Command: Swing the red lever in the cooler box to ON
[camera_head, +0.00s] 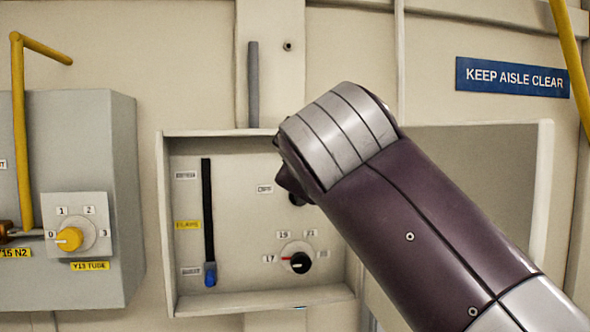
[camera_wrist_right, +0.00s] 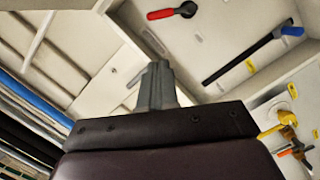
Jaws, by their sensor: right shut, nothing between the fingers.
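The cooler box (camera_head: 168,230) is an open-fronted pale box on the wall in the head view. The red lever (camera_wrist_right: 160,14) shows at the top of the wrist view, its red handle reaching left from a black pivot. In the head view my right arm hides the red handle; a small dark part, perhaps the pivot, shows at the arm's edge beside a small white label (camera_head: 265,188). My right gripper (camera_wrist_right: 159,68) is shut and empty, its fingers apart from the lever in the wrist view. In the head view its fingers are hidden or unclear. My left gripper is out of view.
The box also holds a black slot with a blue slider knob (camera_head: 210,274) low down and a numbered dial (camera_head: 298,262). A pale panel (camera_head: 500,170) stands right of it, partly behind my arm. A grey cabinet with a yellow knob (camera_head: 69,239) and yellow pipe (camera_head: 20,130) is left.

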